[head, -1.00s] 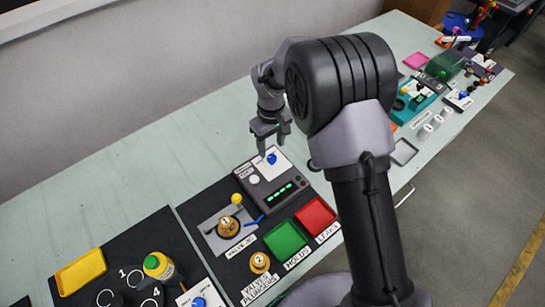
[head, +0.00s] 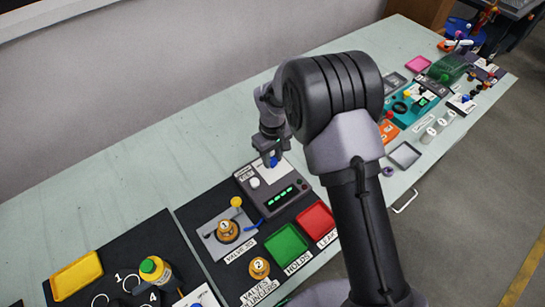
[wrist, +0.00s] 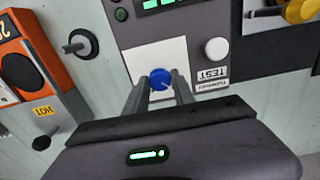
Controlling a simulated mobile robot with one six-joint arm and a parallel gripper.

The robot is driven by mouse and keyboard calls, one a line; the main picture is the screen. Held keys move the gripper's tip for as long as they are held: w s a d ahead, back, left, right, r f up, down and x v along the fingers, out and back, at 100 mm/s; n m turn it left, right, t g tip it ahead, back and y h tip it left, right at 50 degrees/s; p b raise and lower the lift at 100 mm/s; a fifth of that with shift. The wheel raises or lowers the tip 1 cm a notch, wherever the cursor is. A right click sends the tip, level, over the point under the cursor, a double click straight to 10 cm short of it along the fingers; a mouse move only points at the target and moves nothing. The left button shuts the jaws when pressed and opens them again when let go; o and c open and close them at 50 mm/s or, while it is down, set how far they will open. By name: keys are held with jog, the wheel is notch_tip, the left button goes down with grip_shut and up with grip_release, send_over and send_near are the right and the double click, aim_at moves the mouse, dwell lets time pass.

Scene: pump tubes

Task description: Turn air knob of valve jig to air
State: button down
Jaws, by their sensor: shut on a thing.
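The blue air knob (wrist: 160,80) sits on the white panel (wrist: 188,62) of the dark grey box (head: 262,198) beside the valve jig (head: 215,235). In the wrist view my gripper (wrist: 159,86) has one finger on each side of the knob and is shut on it. A pale pointer mark shows on the knob's face. In the head view my gripper (head: 271,158) is down at the box's back corner, and only a bit of the blue knob shows beneath it. A white round button (head: 254,182) is beside it on the box.
A green tray (head: 287,243) and a red tray (head: 316,219) lie in front of the box. The jig carries a brass valve (head: 227,230) and a yellow ball-ended lever (head: 236,202). In the wrist view an orange device (wrist: 35,65) stands to the left.

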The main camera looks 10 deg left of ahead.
jog(key=m, duration=0.4)
jog(key=shift+m, duration=0.3)
jog(key=m+b, duration=0.1)
jog(key=m, duration=0.3)
jog(key=shift+m, duration=0.3)
jog(key=m+b, duration=0.1)
jog(key=m, duration=0.3)
jog(key=shift+m+b, duration=0.65)
jog(key=shift+m, duration=1.65)
jog(key=c, duration=1)
grip_release()
jog(key=shift+c, duration=0.2)
